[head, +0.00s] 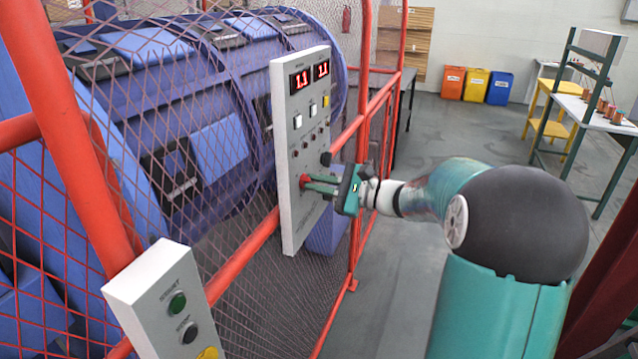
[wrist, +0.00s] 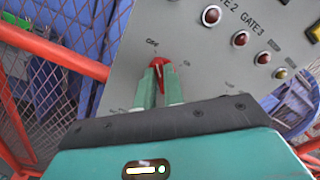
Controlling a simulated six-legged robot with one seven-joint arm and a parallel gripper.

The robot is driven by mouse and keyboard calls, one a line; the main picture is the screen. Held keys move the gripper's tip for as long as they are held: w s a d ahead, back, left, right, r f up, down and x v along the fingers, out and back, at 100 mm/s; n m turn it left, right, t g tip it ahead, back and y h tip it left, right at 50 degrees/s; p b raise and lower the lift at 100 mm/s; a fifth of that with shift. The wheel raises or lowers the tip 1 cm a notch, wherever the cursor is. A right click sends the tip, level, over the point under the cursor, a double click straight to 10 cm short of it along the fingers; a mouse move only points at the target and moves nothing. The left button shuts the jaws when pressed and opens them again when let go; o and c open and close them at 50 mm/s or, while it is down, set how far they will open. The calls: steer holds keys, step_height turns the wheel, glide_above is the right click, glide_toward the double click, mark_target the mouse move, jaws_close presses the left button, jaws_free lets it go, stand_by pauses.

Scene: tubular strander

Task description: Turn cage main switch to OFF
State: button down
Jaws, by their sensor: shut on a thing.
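The cage main switch is a red knob (wrist: 157,64) low on the tall grey control panel (wrist: 140,30). It also shows in the head view as a red spot (head: 304,180) at the panel's lower left. My gripper (wrist: 160,84) has its two green fingers closed around the knob, one on each side. In the head view my gripper (head: 308,184) reaches the panel from the right. A small OFF label sits just above the knob in the wrist view; another small label to its right is blurred. The fingers hide part of the knob, so its exact angle is hard to tell.
Red indicator lamps (wrist: 240,39) sit above right of the switch. A red-framed mesh fence (head: 262,245) with a blue machine (head: 190,120) behind it runs along the left. A smaller button box (head: 170,300) stands nearer. Open grey floor (head: 410,290) lies to the right.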

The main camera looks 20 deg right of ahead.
steer(key=shift+a+n, duration=0.1)
steer(key=shift+n, duration=0.3)
steer(key=c, duration=1.5)
jaws_free()
steer(key=v, duration=1.4)
